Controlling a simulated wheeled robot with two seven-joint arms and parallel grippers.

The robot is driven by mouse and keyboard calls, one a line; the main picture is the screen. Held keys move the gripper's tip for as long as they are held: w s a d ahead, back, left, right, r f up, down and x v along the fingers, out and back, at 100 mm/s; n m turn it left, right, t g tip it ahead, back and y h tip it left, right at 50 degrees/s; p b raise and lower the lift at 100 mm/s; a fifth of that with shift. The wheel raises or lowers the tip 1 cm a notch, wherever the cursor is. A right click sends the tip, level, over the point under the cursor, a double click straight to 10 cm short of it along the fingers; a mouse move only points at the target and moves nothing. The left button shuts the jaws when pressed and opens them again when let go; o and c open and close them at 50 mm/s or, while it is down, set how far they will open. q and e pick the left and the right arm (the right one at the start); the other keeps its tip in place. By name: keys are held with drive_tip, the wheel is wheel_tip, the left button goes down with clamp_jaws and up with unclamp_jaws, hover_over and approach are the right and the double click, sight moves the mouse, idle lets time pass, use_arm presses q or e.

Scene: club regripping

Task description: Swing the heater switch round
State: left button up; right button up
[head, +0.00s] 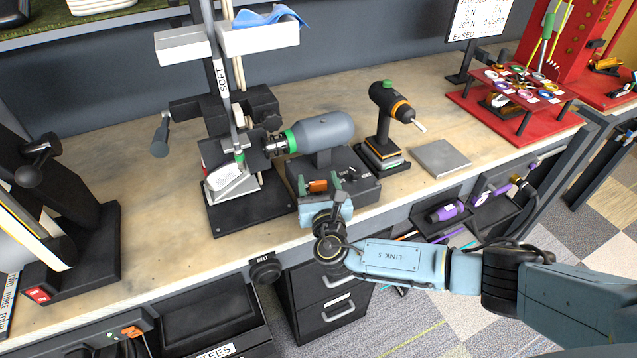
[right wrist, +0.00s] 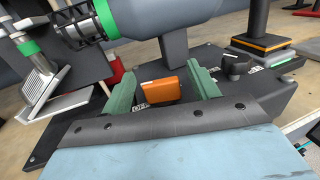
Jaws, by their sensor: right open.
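The heater is a grey cylinder (head: 325,131) with a green ring and a metal nozzle, on a black base (head: 361,188). An orange switch block (head: 317,186) sits on the base's front; it also shows in the right wrist view (right wrist: 162,91). My right gripper (head: 320,185) is open, its green fingers on either side of the orange switch. In the right wrist view the gripper (right wrist: 163,88) has a visible gap between the switch and each finger. Lettering beside the switch is partly hidden by the fingers. My left gripper is not in view.
A black knob (right wrist: 235,65) stands on the base, right of the right finger. A club head (head: 230,180) sits in a stand left of the heater. A black tool with an orange collar (head: 392,104) and a grey plate (head: 440,158) are to the right.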

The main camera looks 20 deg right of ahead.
drive_tip(key=c, duration=1)
